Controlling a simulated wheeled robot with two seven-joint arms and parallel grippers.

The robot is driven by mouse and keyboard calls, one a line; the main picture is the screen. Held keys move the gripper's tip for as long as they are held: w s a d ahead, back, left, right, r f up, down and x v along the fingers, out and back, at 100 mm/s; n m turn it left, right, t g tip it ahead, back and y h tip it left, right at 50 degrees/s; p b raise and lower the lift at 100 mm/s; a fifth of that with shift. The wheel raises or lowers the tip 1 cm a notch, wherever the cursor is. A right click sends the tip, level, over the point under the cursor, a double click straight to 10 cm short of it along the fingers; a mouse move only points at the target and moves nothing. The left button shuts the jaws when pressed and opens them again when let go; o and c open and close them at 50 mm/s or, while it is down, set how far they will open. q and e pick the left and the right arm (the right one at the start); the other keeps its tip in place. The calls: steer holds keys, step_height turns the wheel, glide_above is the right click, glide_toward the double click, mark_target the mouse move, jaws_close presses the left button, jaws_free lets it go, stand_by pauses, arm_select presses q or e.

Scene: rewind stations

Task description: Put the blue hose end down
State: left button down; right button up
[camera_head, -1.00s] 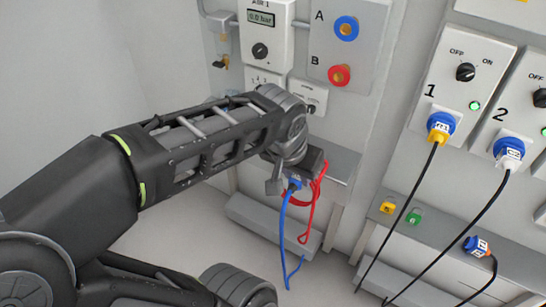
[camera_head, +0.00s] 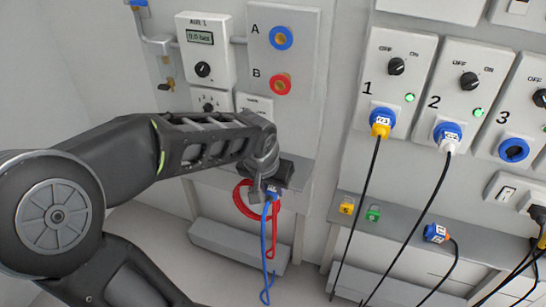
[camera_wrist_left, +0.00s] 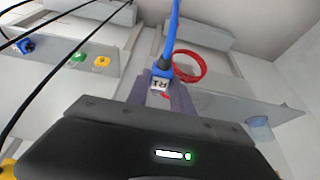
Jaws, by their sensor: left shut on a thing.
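My left gripper (camera_head: 273,184) reaches in from the left over the grey shelf below the AUX panel. It is shut on the blue hose end (camera_head: 272,191), from which the blue hose (camera_head: 266,240) hangs down. The left wrist view shows the blue hose end (camera_wrist_left: 162,76) with a white label between the fingers (camera_wrist_left: 165,100). The gripper hides part of the shelf (camera_head: 301,176). A red hose (camera_head: 273,235) hangs looped beside the blue one. My right gripper is not in view.
Blue port A (camera_head: 281,38) and red port B (camera_head: 280,84) are on the wall panel above. On the right, yellow plug 1 (camera_head: 381,130) and white plug 2 (camera_head: 448,146) are plugged in.

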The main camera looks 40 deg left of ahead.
arm_select(q)
steer(key=w+a, duration=0.2)
steer(key=w, duration=0.3)
steer(key=w+a+f+p, duration=0.1)
steer(key=w, duration=0.4)
steer(key=w+a+p, duration=0.1)
steer(key=w+a, duration=0.1)
steer(key=w, duration=0.4)
steer(key=shift+a+f, duration=0.3)
steer(key=shift+f, duration=0.05)
steer(key=shift+s+f, duration=0.1)
steer(key=shift+f, duration=0.1)
step_height(320, 180, down, 5)
steer(key=shift+r, duration=0.2)
steer(key=shift+f, duration=0.15)
steer(key=shift+w, duration=0.2)
